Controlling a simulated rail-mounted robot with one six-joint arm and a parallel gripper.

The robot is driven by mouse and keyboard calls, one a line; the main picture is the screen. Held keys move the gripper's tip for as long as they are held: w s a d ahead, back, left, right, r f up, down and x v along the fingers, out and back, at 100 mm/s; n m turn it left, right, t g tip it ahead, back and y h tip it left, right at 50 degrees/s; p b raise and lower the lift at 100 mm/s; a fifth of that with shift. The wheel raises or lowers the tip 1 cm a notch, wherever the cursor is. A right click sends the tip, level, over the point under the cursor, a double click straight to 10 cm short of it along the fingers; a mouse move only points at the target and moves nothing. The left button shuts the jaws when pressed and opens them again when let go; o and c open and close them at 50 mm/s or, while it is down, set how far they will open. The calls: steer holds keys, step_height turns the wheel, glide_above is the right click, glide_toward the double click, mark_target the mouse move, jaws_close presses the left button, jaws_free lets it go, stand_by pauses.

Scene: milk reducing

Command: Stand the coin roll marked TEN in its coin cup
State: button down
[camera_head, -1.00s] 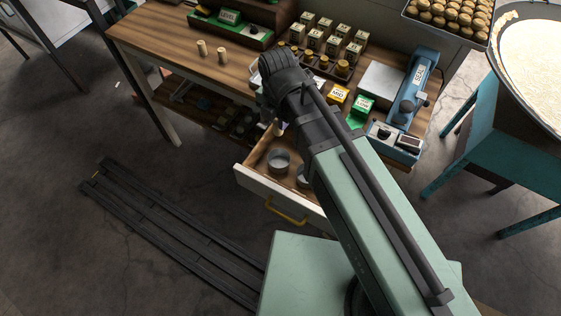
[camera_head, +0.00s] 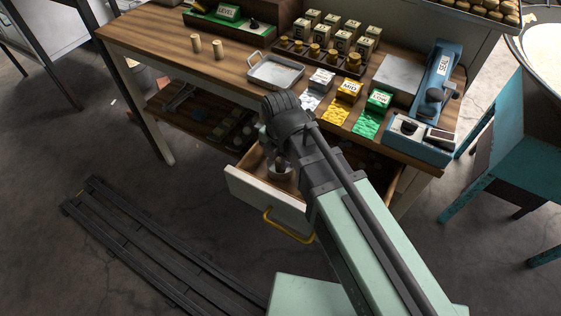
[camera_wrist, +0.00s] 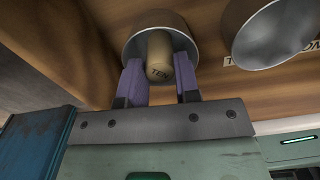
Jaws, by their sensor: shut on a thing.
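The coin roll marked TEN (camera_wrist: 159,56) is a tan cylinder held between the purple finger pads of my gripper (camera_wrist: 160,82). In the wrist view its marked end faces the camera, and its far end is within the outline of a grey metal coin cup (camera_wrist: 132,42). I cannot tell how deep it is or whether it touches the bottom. In the head view my gripper (camera_head: 279,160) is down in the open drawer (camera_head: 262,196), at the coin cup (camera_head: 281,175). My arm hides part of the drawer. A second metal cup (camera_wrist: 272,36) stands to the right in the wrist view.
A label strip (camera_wrist: 272,59), partly hidden, lies by the second cup. The drawer has a yellow handle (camera_head: 288,226). The wooden bench (camera_head: 140,40) above holds a metal tray (camera_head: 275,71), two pale rolls (camera_head: 207,46), coloured blocks (camera_head: 349,90) and a blue sealer (camera_head: 430,100).

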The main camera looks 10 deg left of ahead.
steer(key=shift+f+b, duration=0.2)
steer(key=shift+b, duration=0.1)
steer(key=c, duration=0.8)
jaws_free()
steer(key=shift+r, duration=0.15)
steer(key=shift+c, duration=0.2)
step_height(320, 180, up, 12)
steer(key=p, duration=1.2)
steer(key=shift+r+p, duration=0.15)
steer(key=shift+p, duration=0.15)
